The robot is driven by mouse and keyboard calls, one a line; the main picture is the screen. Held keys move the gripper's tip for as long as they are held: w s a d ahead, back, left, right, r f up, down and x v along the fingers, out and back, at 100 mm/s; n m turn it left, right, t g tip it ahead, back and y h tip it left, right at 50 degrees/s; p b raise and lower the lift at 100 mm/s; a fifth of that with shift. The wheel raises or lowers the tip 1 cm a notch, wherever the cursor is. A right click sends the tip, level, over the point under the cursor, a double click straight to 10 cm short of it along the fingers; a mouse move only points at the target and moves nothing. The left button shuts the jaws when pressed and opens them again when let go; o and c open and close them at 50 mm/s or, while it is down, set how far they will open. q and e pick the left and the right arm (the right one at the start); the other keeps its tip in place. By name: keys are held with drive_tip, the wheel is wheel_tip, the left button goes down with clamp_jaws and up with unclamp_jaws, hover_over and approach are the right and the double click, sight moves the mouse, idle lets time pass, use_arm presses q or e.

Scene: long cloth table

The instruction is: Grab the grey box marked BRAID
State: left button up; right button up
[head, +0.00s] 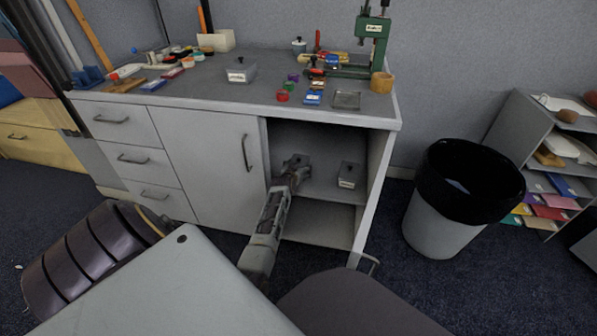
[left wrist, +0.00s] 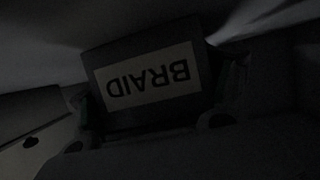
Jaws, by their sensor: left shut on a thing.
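The grey box marked BRAID (left wrist: 150,45) fills the middle of the dark left wrist view, its pale label upside down. My left gripper (left wrist: 160,95) has a finger on each side of the box and is shut on it. In the head view my left gripper (head: 294,172) reaches into the open cabinet bay, at the upper shelf. A grey part of the box (head: 301,159) shows just beyond the fingers; the rest is hidden by the gripper. Whether the box touches the shelf I cannot tell. My right gripper is not in view.
Another grey labelled box (head: 348,176) stands on the same shelf, right of my gripper. The cabinet door (head: 212,165) borders the bay on the left. A waste bin (head: 445,222) stands at the right.

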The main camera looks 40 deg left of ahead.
sight(299, 159)
use_arm(q)
drive_tip(key=shift+c, duration=0.2)
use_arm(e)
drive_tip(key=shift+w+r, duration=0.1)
use_arm(q)
drive_tip(key=shift+r, duration=0.25)
drive_tip(key=shift+r+p, duration=0.55)
drive_tip(key=shift+r, duration=0.1)
wheel_tip(299, 159, up, 6)
drive_tip(key=p, duration=0.3)
drive_tip(key=shift+f, duration=0.15)
drive_tip(key=shift+r+p, duration=0.3)
drive_tip(key=shift+r, duration=0.95)
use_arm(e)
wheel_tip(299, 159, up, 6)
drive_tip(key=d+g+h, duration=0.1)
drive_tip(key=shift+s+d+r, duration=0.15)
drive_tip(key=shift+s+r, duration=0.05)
